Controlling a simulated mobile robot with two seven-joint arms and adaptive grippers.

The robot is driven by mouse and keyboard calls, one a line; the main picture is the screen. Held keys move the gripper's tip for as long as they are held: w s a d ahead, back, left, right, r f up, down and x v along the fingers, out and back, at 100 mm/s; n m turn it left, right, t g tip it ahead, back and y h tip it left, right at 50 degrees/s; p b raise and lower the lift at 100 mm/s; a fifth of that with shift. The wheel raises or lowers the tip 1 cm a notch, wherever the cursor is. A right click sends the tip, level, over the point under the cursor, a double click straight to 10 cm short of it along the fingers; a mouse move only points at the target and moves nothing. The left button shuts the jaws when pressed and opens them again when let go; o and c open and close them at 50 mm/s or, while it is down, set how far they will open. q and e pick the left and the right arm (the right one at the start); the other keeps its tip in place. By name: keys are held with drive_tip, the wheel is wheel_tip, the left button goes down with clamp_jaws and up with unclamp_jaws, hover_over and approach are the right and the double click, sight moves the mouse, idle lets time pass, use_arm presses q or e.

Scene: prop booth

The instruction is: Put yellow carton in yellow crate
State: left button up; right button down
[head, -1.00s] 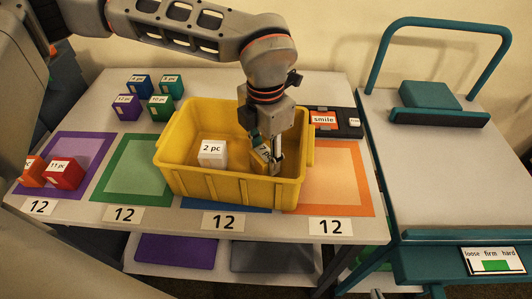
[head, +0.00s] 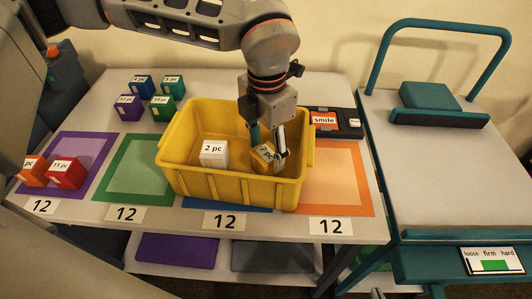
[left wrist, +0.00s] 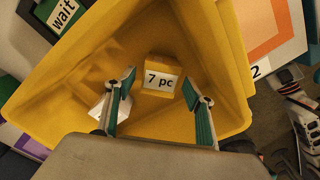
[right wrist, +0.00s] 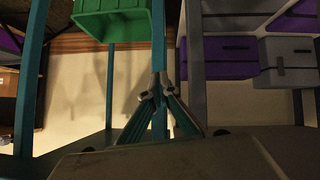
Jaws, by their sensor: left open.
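The yellow carton, marked "7 pc" (head: 262,157), is inside the yellow crate (head: 236,187), near its right end. It also shows in the left wrist view (left wrist: 161,66). My left gripper (head: 268,147) reaches down into the crate at the carton. In the left wrist view its fingers (left wrist: 158,76) are spread, with the carton between and just beyond them and gaps on both sides. My right gripper (right wrist: 155,82) has its fingers together with nothing seen between them, away from the table.
A white "2 pc" carton (head: 214,153) stands in the crate left of the yellow one. A dark panel (head: 333,121) lies behind the crate. A teal cart (head: 445,150) stands right.

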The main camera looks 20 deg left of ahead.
sight(266, 154)
use_arm(q)
wheel_tip(266, 154, up, 10)
drive_tip(key=p, duration=0.1)
idle(0.6)
